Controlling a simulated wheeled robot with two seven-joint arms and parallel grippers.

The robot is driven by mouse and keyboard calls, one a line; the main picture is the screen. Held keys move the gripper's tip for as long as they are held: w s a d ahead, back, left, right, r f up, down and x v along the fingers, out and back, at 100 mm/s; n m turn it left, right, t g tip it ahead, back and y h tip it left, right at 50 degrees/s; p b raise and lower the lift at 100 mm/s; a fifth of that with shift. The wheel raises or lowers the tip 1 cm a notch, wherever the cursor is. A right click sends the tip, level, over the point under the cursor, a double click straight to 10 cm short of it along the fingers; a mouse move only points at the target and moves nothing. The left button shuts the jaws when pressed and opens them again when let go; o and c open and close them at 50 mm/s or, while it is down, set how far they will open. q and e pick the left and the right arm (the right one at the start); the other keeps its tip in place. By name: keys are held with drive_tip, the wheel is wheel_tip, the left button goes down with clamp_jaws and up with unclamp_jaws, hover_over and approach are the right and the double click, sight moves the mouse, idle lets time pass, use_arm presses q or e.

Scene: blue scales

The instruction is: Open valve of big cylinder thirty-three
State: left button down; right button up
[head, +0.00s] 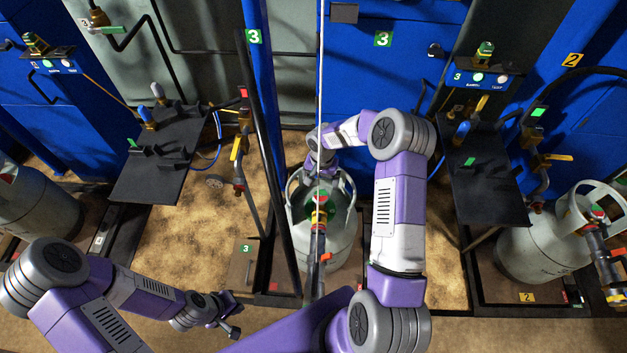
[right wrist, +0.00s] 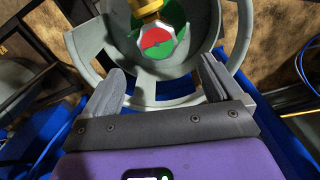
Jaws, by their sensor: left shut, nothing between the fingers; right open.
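A grey gas cylinder (head: 342,246) stands in the middle bay of the head view, inside an open collar. Its valve (head: 319,197) has a round red and green top and a brass body. In the right wrist view the valve top (right wrist: 157,42) sits inside the grey collar (right wrist: 85,45), ahead of my right gripper (right wrist: 160,85). The right fingers are apart and empty, close to the collar's rim; contact cannot be told. No number thirty-three is readable on the cylinder. My left gripper (head: 232,314) is shut and empty, low in the head view, left of the cylinder.
Green 3 labels (head: 383,39) mark this bay. A thin pale vertical pole (head: 320,80) and a dark post (head: 268,150) stand by the cylinder. Black shelves (head: 160,155) flank it on both sides. Another grey cylinder (head: 545,245) stands right, near a yellow 2 label (head: 527,297).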

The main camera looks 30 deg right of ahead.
sight(321, 194)
drive_tip(key=f, duration=0.2)
drive_tip(key=f+b, duration=0.1)
drive_tip(key=f, duration=0.1)
drive_tip(key=f+b, duration=0.1)
drive_tip(key=f, duration=0.2)
drive_tip(key=shift+s+f, duration=0.1)
drive_tip(key=shift+s, duration=0.15)
drive_tip(key=c, duration=1)
drive_tip(key=shift+c, duration=0.2)
